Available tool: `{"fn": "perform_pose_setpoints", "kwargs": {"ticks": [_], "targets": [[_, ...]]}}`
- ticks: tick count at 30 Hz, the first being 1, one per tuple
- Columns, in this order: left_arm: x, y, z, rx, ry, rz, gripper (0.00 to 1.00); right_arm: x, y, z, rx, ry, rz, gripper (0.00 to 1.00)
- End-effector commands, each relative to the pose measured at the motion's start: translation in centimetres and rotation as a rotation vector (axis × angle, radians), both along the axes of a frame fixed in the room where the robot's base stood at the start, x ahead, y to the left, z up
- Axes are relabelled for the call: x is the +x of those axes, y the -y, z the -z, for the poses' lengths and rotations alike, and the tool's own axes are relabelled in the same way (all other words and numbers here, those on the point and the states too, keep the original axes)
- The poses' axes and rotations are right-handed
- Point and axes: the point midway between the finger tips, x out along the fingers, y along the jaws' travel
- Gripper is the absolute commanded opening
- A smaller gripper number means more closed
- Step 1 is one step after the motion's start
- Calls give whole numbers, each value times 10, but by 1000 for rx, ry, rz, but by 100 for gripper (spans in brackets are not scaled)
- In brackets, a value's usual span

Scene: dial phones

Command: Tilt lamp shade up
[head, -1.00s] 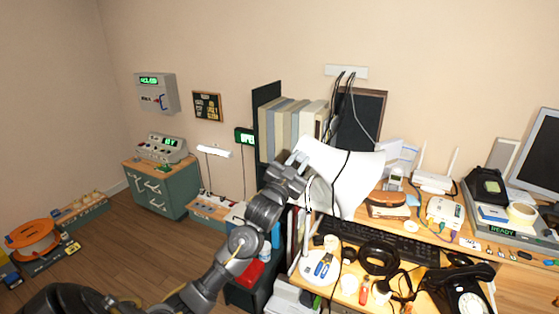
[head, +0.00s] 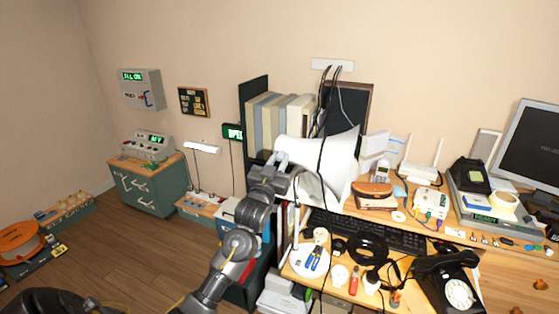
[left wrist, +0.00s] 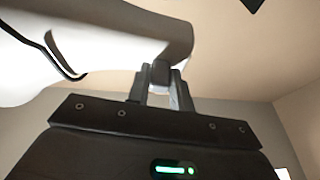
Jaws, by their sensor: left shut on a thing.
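The white lamp shade (head: 330,172) stands out over the left part of the desk, a cone with its wide mouth facing right and its narrow end at the left. Black cables pass in front of it. My left gripper (head: 279,160) is shut on the shade's narrow end at its left side. The lamp's base and joint are not clear to see. My right gripper is not in view.
A row of binders (head: 280,118) stands behind the shade. A keyboard (head: 370,232), a black cable coil (head: 367,249), small tools and a black dial phone (head: 455,285) crowd the desk. A monitor (head: 545,145) stands at the right. Open floor (head: 120,245) lies at the left.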

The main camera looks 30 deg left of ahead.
Motion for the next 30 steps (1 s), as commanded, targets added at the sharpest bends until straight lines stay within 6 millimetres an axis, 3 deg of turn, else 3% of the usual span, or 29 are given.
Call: {"fn": "perform_pose_setpoints", "kwargs": {"ticks": [3,4,9,20,30], "targets": [[0,0,0,0,-1,1,0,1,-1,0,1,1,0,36],[0,0,0,1,-1,1,24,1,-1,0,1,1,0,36],[0,0,0,1,-1,1,44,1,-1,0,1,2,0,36],[-7,1,5,2,-2,0,44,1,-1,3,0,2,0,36],[-65,14,28,1,-2,0,44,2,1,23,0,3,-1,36]]}}
